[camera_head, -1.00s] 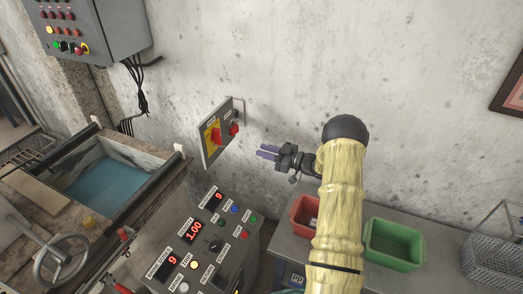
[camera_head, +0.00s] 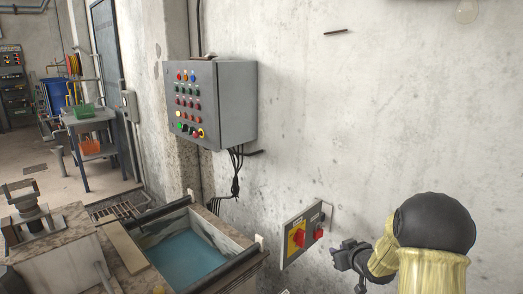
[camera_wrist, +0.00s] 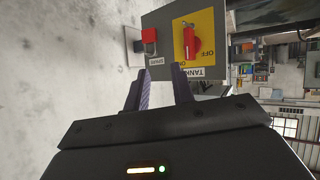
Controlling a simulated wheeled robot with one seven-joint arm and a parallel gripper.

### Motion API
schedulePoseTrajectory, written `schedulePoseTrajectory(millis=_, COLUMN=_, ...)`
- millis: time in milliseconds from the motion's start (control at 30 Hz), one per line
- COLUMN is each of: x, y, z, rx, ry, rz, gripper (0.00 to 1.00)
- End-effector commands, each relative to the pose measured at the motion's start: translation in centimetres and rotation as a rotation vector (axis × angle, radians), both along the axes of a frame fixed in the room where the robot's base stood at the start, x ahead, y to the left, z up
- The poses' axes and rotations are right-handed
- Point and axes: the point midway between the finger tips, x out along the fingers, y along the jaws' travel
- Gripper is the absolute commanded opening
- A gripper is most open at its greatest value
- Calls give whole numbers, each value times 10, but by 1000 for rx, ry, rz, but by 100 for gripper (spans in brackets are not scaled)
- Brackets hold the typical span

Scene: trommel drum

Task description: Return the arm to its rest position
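My arm, in a pale yellow sleeve with a black rounded joint, fills the lower right of the head view. My gripper (camera_head: 340,258) is at the end of it, just right of the grey switch box (camera_head: 284,246) on the wall. In the wrist view my gripper (camera_wrist: 160,88) has its two fingers apart, with nothing between them. The switch box also shows ahead of the fingers in the wrist view (camera_wrist: 158,45), with a red rotary switch (camera_wrist: 189,42) on a yellow plate and a red part (camera_wrist: 149,36) beside it. I see no contact with the box.
A grey control cabinet (camera_head: 233,105) hangs on the wall with cables below it. A tank of blue water (camera_head: 187,258) is at lower left of the switch box. The wall above my arm is mostly bare. A blue barrel and a small table (camera_head: 92,117) stand far left.

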Motion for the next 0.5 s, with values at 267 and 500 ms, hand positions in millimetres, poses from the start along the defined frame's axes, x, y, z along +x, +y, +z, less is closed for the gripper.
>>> schedulePoseTrajectory(millis=267, x=-105, y=33, z=16, rx=-65, ry=318, rz=-200, gripper=25)
schedulePoseTrajectory(millis=500, x=-211, y=64, z=14, rx=-47, ry=590, rz=-284, gripper=25)
